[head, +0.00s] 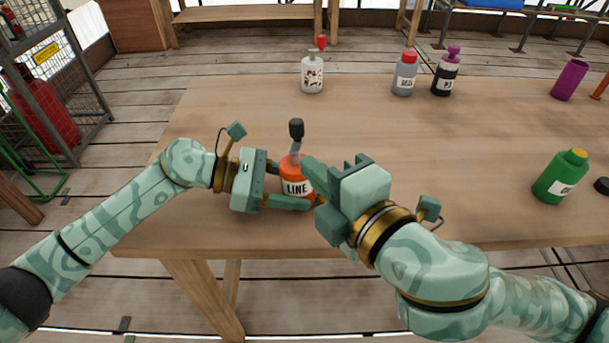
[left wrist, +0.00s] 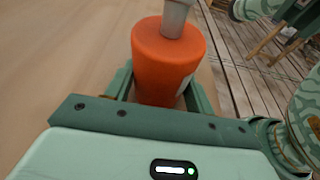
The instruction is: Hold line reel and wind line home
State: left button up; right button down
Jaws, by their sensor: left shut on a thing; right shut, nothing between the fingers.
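The orange line reel (head: 296,187), with a white LINE label, stands upright near the table's front left. A grey crank with a black knob (head: 296,128) rises from its top. My left gripper (head: 292,186) is shut around the reel's body from the left. In the left wrist view the orange reel (left wrist: 166,60) sits between the fingers, with the grey crank stem on its top; the knob is out of that view. My right gripper (head: 312,172) is shut and empty, close against the reel's right side and below the knob. Whether it touches the reel is unclear.
The wooden table (head: 420,135) is mostly clear. A white spotted bottle (head: 312,75), a grey bottle (head: 404,75) and a black-and-purple bottle (head: 446,72) stand at the back. A purple cup (head: 569,80) and a green bottle (head: 561,177) are on the right.

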dwell(0.3)
pick_arm(q)
jog(key=o, duration=0.8)
jog(key=shift+o, duration=0.2)
